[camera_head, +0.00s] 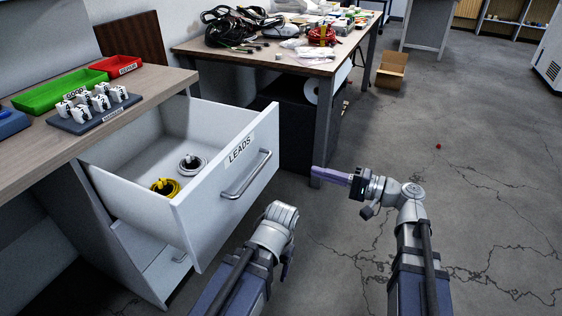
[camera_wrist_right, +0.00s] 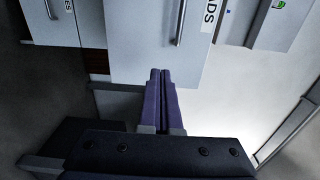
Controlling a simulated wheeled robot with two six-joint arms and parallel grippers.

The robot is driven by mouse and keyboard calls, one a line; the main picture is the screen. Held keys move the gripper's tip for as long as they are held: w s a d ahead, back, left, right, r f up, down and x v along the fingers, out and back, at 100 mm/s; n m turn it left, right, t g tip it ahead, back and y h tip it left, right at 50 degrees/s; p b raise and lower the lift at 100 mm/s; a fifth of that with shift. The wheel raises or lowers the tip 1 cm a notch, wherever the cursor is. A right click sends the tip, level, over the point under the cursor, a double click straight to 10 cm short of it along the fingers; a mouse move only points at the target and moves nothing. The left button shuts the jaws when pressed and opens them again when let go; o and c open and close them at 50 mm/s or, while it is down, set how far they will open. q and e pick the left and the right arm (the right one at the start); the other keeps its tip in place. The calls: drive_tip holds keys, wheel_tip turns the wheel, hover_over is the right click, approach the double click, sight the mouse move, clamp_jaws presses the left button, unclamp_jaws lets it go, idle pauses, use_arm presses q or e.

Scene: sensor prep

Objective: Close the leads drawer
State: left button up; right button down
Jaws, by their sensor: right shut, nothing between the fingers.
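The white leads drawer (camera_head: 222,178) stands pulled far out of the bench in the head view, with a LEADS label (camera_head: 240,148) and a metal bar handle (camera_head: 246,175) on its front. A yellow coil (camera_head: 165,187) and a pale coil (camera_head: 192,163) lie inside. My right gripper (camera_head: 316,172) is shut and empty, to the right of the drawer front and apart from it, pointing left. In the right wrist view its closed fingers (camera_wrist_right: 161,74) point at the drawer front (camera_wrist_right: 140,40), below the handle (camera_wrist_right: 180,22). My left arm is low before the drawer; its fingers are not clear.
A wooden bench top (camera_head: 150,80) above the drawer holds a green tray (camera_head: 60,92), a red tray (camera_head: 115,66) and a rack of white pieces (camera_head: 95,112). A cluttered table (camera_head: 200,45) stands behind. A cardboard box (camera_head: 391,70) sits on the floor, which is mostly open at right.

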sight(263, 156)
drive_tip(key=x, duration=1.4)
drive_tip(key=shift+f, duration=0.1)
